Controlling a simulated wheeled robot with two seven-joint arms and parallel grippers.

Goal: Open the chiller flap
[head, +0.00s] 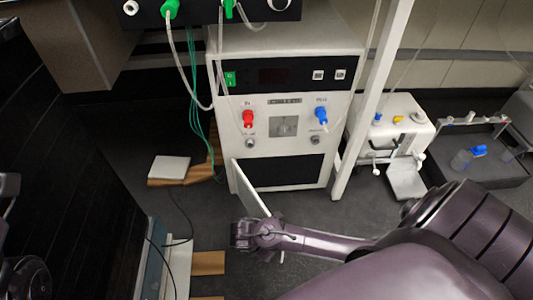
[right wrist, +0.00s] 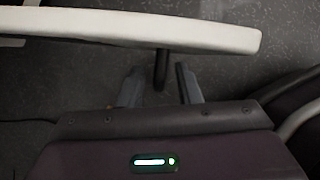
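The chiller (head: 285,100) is a white cabinet with a red and a blue fitting on its front. Its flap (head: 250,188) stands swung out from the lower front, seen nearly edge-on, with a dark opening (head: 285,174) beside it. In the right wrist view the flap (right wrist: 160,29) is a pale slab across the top, with a dark handle (right wrist: 161,68) sticking out. My right gripper (head: 258,233) is at the flap's outer end. In the right wrist view its fingers (right wrist: 160,88) are apart on either side of the handle, with visible gaps. My left gripper is not in view.
A white pump-like device (head: 393,125) and a dark tray (head: 470,165) stand right of the chiller. A pale post (head: 372,95) rises beside it. Tubes and green cables hang at its left. A small white box (head: 169,167) lies on the left.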

